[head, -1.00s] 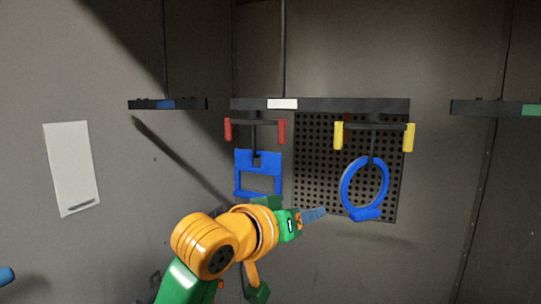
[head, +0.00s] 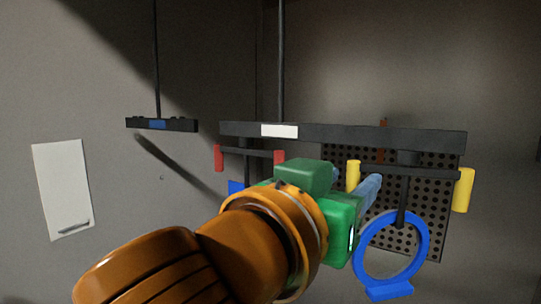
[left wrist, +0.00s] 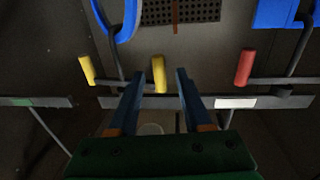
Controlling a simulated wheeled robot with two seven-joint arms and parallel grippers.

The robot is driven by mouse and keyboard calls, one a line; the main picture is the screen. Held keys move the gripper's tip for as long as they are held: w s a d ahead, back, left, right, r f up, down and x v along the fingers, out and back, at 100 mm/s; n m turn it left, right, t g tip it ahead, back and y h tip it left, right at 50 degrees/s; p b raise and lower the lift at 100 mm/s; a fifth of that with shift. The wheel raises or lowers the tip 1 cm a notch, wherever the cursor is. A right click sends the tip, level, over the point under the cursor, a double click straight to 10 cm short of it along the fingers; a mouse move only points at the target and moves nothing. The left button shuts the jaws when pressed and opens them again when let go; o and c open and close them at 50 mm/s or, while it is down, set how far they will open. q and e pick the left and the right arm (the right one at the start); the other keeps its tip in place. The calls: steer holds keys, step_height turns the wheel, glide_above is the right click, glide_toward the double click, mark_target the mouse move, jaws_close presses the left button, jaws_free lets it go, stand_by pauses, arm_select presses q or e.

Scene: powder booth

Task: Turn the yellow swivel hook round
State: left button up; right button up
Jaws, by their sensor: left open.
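The yellow swivel hook is a dark crossbar (head: 425,174) with a yellow grip at each end, the near left grip (head: 353,176) and the right grip (head: 464,190). It hangs under a dark rail, and a blue ring (head: 421,245) hangs from it. My left gripper (head: 370,190) reaches up beside the left yellow grip, its fingers open. In the left wrist view, that yellow grip (left wrist: 160,74) shows between the two open fingertips, with no clear contact. The other yellow grip (left wrist: 87,70) lies outside them to the left. My right gripper is not in view.
The dark rail (head: 340,138) with a white label runs above. A red-ended hook (head: 279,157) hangs to the left, its blue frame (head: 236,187) mostly hidden by my arm. A perforated panel (head: 440,215) stands behind. Another rail piece (head: 180,125) hangs far left.

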arm_select(q)
steer(key=shift+x, duration=1.1)
steer(key=shift+w+d+f, duration=0.1)
steer(key=shift+d+f, duration=0.1)
steer(key=shift+a+r, duration=0.1)
steer(key=shift+a, duration=0.1)
jaws_close()
steer(key=shift+w+d+r+m+g+h+p, duration=0.1)
steer(key=shift+w+m+g+h+p, duration=0.2)
steer(key=shift+m+g+h+p, duration=0.3)
steer(key=shift+w+d+m+g+h, duration=0.1)
steer(key=shift+d+m+g+h, duration=0.05)
steer(key=shift+m+g+h, duration=0.55)
jaws_free()
steer(key=shift+d, duration=0.1)
